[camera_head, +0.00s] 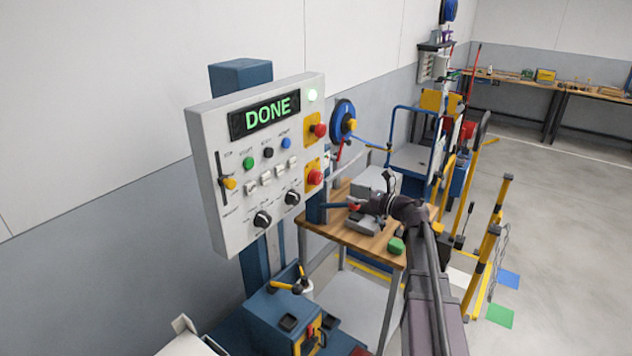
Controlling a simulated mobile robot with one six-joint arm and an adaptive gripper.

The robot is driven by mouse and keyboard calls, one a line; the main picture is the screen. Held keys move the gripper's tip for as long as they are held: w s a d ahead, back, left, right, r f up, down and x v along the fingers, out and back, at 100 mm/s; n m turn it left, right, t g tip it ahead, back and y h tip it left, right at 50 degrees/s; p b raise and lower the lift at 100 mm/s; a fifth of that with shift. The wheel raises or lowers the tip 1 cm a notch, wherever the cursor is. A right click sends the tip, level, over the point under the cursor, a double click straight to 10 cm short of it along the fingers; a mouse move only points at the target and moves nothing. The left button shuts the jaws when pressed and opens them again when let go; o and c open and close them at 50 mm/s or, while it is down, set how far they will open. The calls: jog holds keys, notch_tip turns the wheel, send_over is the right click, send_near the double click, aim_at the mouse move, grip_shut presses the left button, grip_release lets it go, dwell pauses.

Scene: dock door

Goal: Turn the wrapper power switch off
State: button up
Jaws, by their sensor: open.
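A light grey control panel (222,238) is mounted on a blue post, and its display reads DONE in green. On its right edge are two red knobs on yellow plates, an upper one (319,130) and a lower one (315,177). The panel also has a slider with a yellow knob (230,183), coloured buttons, several pale rocker switches (266,179) and two black rotary knobs (263,219). The labels are too small to read, so I cannot tell which control is the power switch. My gripper (364,204) is open, right of the panel and apart from it, over the wooden table.
The wooden table (345,238) holds a green object (396,245) and grey devices. A blue machine box (278,320) stands below the panel. Yellow posts (484,260) stand to the right. Open floor lies at far right, before a workbench (540,83).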

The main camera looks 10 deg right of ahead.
aim_at(320, 179)
jog(key=shift+w+a, duration=0.1)
dwell(0.3)
jog(key=x, duration=1.3)
jog(key=shift+w+a+f, duration=0.1)
jog(key=shift+w+a, duration=0.1)
